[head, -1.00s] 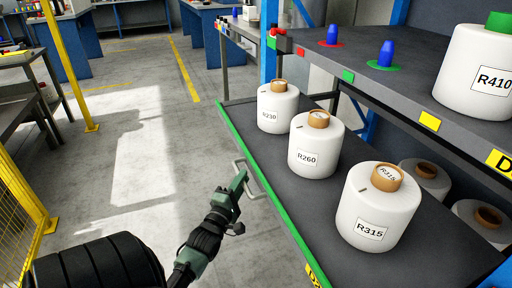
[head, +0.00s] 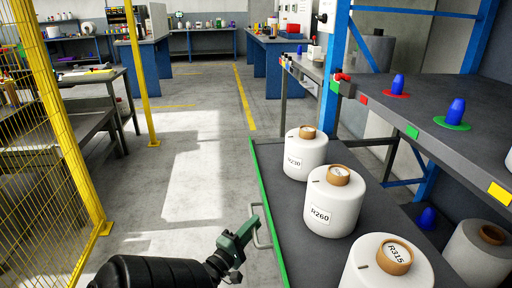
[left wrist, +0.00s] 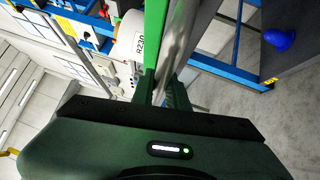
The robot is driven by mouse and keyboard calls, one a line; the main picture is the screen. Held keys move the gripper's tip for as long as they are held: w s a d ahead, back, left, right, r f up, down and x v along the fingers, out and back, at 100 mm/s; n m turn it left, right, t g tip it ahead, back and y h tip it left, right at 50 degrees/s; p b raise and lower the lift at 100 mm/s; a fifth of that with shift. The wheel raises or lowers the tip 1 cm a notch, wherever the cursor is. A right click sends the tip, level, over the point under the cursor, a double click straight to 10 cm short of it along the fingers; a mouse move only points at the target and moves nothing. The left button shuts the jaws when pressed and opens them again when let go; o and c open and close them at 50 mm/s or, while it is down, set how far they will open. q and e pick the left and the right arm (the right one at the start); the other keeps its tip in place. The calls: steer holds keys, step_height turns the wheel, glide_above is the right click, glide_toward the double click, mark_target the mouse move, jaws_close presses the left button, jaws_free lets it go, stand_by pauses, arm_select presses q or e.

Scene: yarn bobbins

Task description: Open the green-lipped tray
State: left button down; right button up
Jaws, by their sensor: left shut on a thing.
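The green-lipped tray (head: 259,190) is a dark sliding shelf with a green front edge, standing out to the left of the rack's upper shelf. It carries three white bobbins with brown tops, R230 (head: 305,158), R260 (head: 334,205) and R315 (head: 368,272); R315 is cut off by the frame's bottom. My left gripper (head: 248,228) is shut on the tray's grey metal handle (head: 265,243). In the left wrist view, the fingers (left wrist: 162,92) are around the grey bar beside the green lip (left wrist: 156,45). My right gripper is not in view.
The upper shelf (head: 440,112) holds blue cones on red and green discs. Another bobbin (head: 478,258) and a blue cone (head: 427,217) stand lower in the rack. A yellow mesh fence (head: 55,130) is at left. The floor (head: 190,175) between is clear.

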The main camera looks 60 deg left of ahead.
arm_select(q)
steer(key=shift+f, duration=0.1)
steer(key=c, duration=1.4)
jaws_free()
